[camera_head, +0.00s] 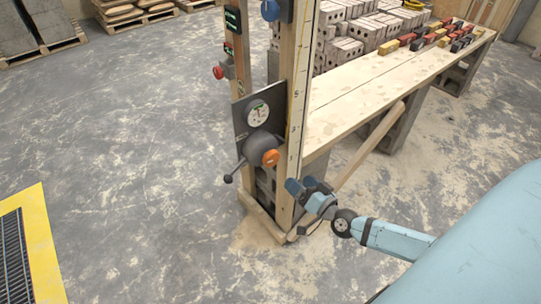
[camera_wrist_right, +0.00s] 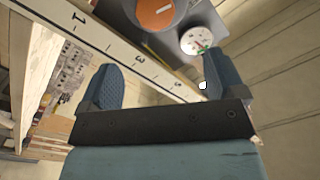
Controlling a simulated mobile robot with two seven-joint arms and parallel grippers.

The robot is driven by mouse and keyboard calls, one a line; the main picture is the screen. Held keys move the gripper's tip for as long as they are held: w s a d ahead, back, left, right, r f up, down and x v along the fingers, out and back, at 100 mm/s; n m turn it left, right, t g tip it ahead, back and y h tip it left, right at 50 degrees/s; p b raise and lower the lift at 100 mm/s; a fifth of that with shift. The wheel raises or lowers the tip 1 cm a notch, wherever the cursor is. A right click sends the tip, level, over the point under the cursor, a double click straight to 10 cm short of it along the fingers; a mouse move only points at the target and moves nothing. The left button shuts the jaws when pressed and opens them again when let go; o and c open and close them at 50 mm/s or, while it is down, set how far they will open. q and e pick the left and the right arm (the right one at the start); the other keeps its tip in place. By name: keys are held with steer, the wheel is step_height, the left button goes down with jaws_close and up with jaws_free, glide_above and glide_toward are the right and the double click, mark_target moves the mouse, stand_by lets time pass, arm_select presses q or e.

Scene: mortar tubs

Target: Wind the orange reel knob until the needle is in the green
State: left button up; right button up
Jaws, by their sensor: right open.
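The orange reel knob (camera_head: 270,158) sits on the front of a dark grey reel housing (camera_head: 258,146) on a wooden post. A crank with a black ball end sticks out at the housing's lower left. Above it is a round white gauge (camera_head: 258,113) with a needle; the needle's exact place is too small to tell. My right gripper (camera_head: 308,187) is below and to the right of the knob, apart from it. In the right wrist view its fingers (camera_wrist_right: 160,85) are open and empty, with the orange knob (camera_wrist_right: 155,12) and the gauge (camera_wrist_right: 200,40) beyond them. My left gripper is out of view.
The wooden post carries a numbered measuring strip (camera_head: 297,100), close to my right gripper. A plank bench (camera_head: 350,100) with bricks extends behind right. A red button (camera_head: 218,72) is on another post. A yellow-edged grate (camera_head: 38,235) lies at left. The floor between is clear.

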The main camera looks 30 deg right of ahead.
mark_target(274, 160)
steer(key=shift+n, duration=0.5)
steer(key=w, duration=0.4)
steer(key=w+b, duration=0.1)
steer(key=w, duration=0.4)
steer(key=w+a, duration=0.1)
steer(key=w, duration=0.3)
steer(key=shift+w+f, duration=0.15)
steer(key=shift+w, duration=0.15)
steer(key=c, duration=0.9)
steer(key=shift+f+m, duration=0.1)
steer(key=shift+m, duration=2.3)
steer(key=shift+c, duration=0.2)
steer(key=o, duration=0.9)
steer(key=shift+d, duration=0.1)
steer(key=shift+o, duration=0.2)
